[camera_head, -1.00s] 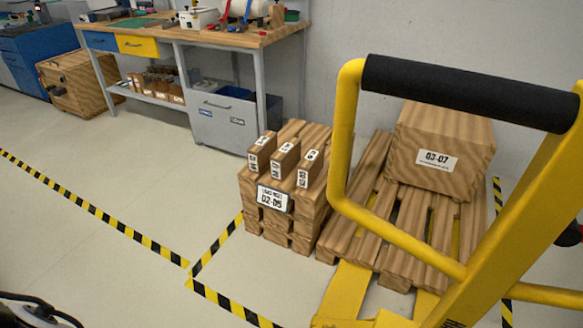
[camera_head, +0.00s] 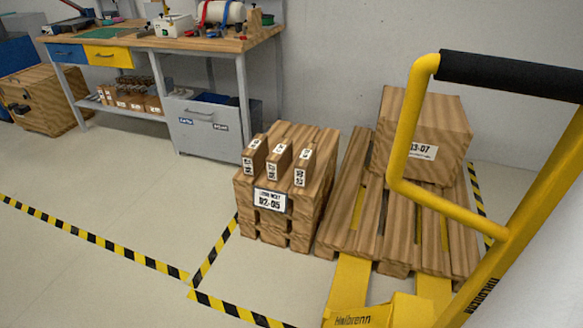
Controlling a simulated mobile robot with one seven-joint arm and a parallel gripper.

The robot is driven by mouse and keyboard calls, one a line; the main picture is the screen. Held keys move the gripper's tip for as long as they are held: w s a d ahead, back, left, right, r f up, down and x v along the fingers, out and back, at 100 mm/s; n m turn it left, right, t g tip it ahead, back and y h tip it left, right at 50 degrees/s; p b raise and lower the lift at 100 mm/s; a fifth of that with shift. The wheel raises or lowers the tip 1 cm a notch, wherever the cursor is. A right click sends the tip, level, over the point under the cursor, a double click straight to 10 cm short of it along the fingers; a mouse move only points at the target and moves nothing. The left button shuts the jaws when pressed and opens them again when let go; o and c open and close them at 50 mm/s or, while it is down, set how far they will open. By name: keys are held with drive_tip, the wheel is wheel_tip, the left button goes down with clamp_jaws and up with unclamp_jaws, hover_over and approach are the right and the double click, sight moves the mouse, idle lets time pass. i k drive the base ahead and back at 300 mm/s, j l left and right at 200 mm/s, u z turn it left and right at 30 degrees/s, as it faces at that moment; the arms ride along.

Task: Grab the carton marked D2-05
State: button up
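A sign that seems to read D2-05 (camera_head: 270,200) is fixed to the front of a stacked wooden block (camera_head: 317,208) on the floor, near the middle of the head view. On top of this block stand three narrow brown cartons: left (camera_head: 254,155), middle (camera_head: 279,161) and right (camera_head: 304,165). Each has small white labels on its narrow end, too small to read. Which of them, if any, bears D2-05 itself I cannot tell. My gripper is not in view.
A yellow pallet truck (camera_head: 405,160) stands at the right, its handle rising in front of a pallet (camera_head: 352,205) with a large box (camera_head: 430,110). Striped tape (camera_head: 100,240) crosses clear floor at left.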

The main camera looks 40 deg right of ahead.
sight(305, 164)
drive_tip(key=i+j+u, duration=0.15)
drive_tip(key=i+j, duration=0.5)
drive_tip(key=j, duration=0.15)
drive_tip(key=i+j+z, duration=0.25)
drive_tip(key=i, duration=0.3)
drive_tip(key=i+j+z, duration=0.2)
drive_tip(key=i, duration=0.35)
drive_tip(key=i+z, duration=0.2)
drive_tip(key=z, duration=0.25)
drive_tip(key=i+z, duration=0.2)
drive_tip(key=z, duration=0.25)
drive_tip(key=i+j+z, duration=0.2)
drive_tip(key=z, duration=0.25)
drive_tip(key=i+j+z, duration=0.15)
drive_tip(key=z, duration=0.3)
drive_tip(key=i+j+z, duration=0.1)
drive_tip(key=j+z, duration=0.2)
drive_tip(key=z, duration=0.15)
drive_tip(key=i+j+z, duration=0.15)
drive_tip(key=j+z, duration=0.2)
drive_tip(key=i+j+z, duration=0.1)
drive_tip(key=j+z, duration=0.55)
drive_tip(key=i+j, duration=0.05)
drive_tip(key=j, duration=0.05)
